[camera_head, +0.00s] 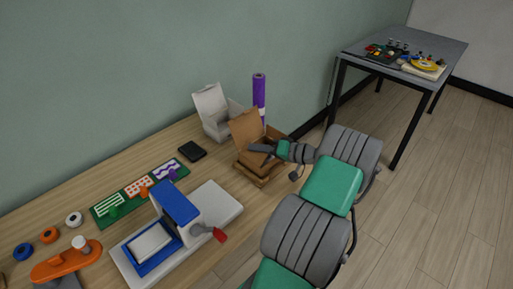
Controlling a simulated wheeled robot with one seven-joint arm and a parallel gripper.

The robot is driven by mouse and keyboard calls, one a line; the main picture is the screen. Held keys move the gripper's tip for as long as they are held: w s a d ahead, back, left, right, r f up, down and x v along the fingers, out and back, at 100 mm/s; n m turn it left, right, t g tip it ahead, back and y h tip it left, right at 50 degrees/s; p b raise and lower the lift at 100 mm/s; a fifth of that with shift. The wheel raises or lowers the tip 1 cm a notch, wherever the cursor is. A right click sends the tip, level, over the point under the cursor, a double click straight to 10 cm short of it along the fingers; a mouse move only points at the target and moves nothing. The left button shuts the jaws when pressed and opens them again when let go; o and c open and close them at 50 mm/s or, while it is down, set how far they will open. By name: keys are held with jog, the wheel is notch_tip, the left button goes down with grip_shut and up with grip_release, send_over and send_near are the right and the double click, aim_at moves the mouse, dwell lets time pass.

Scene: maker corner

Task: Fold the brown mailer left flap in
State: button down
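The brown mailer (257,180) stands at the right end of the wooden bench. Its lid (245,127) is raised and leans back at the rear. My gripper (260,149) reaches in from the right, with its dark fingers over the mailer's opening, close to the lid. The fingers and wrist cover part of the mailer's inside and its right side. I cannot clearly make out the left flap, or whether my fingers touch it. The fingers are too small here to tell open from shut.
A white open box (213,110) and a purple roll (259,92) stand behind the mailer. A blue and white press (177,208), a black box (192,151) and patterned cards (139,187) lie to the left. A grey table (440,58) stands at the far right.

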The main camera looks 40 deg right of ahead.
dwell(0.3)
jog(key=c, duration=1.7)
grip_release()
jog(key=shift+s+d+r+p, duration=0.1)
jog(key=shift+s+r+p, duration=0.1)
jog(key=shift+p, duration=0.4)
jog(key=p+v, duration=0.7)
jog(key=p, duration=0.6)
jog(key=shift+s+f, duration=0.15)
jog(key=shift+s, duration=0.05)
